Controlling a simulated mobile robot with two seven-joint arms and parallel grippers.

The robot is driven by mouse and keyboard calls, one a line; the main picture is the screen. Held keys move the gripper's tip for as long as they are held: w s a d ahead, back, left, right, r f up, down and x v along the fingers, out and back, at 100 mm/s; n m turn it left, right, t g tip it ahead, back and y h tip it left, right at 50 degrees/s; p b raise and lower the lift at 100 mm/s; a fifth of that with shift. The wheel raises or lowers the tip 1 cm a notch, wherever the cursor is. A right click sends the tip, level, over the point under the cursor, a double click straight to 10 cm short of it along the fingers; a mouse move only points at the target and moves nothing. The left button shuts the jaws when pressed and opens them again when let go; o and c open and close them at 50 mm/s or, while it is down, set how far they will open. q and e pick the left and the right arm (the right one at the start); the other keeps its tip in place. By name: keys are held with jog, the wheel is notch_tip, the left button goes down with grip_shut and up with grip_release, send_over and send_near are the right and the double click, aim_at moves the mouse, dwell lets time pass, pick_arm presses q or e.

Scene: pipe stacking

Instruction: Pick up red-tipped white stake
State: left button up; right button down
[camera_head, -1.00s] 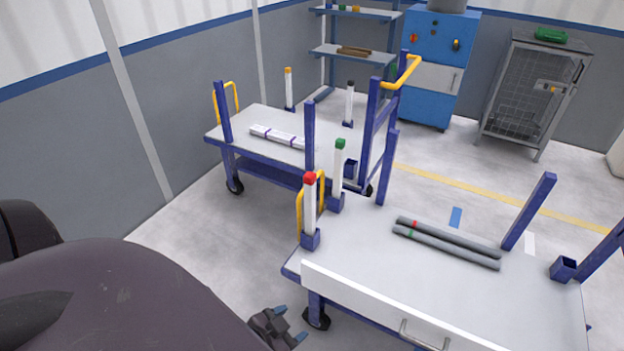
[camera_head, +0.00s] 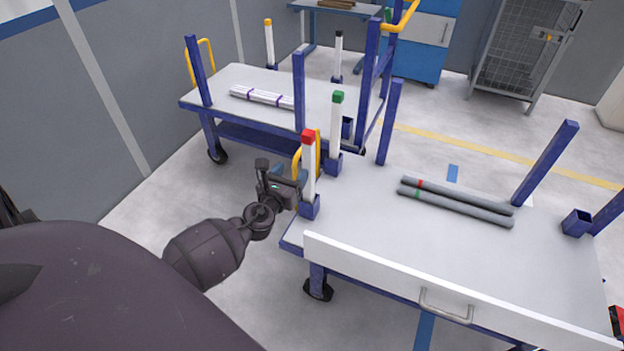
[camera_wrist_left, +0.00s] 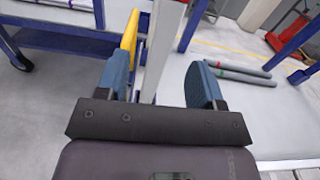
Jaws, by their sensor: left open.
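The red-tipped white stake (camera_head: 309,180) stands upright in a blue socket (camera_head: 309,207) at the near cart's left corner. My left gripper (camera_head: 290,180) is open, close beside the stake's left side at about mid-height. In the left wrist view the white stake (camera_wrist_left: 160,48) shows between the two open fingers of my left gripper (camera_wrist_left: 160,84), a little beyond them. I cannot tell whether a finger touches it. My right gripper is out of view.
A green-tipped stake (camera_head: 336,125) stands just behind, and a yellow handle (camera_head: 298,165) is close by. Two grey pipes (camera_head: 455,200) lie on the near cart (camera_head: 400,250). A second cart (camera_head: 225,85) with white pipes (camera_head: 262,97) stands behind. Blue posts rise around both carts.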

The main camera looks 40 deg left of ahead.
aim_at(306, 156)
pick_arm(q)
jog(key=shift+m, duration=0.3)
jog(key=x, duration=0.6)
jog(key=shift+r+b, duration=0.15)
jog(key=shift+b, duration=0.15)
jog(key=x, duration=0.4)
jog(key=shift+w+d+b, duration=0.3)
jog(key=shift+d+b, duration=0.05)
jog(key=shift+b, duration=0.05)
jog(key=shift+w+a, duration=0.1)
jog(key=shift+w, duration=0.3)
jog(key=shift+r, duration=0.1)
grip_shut()
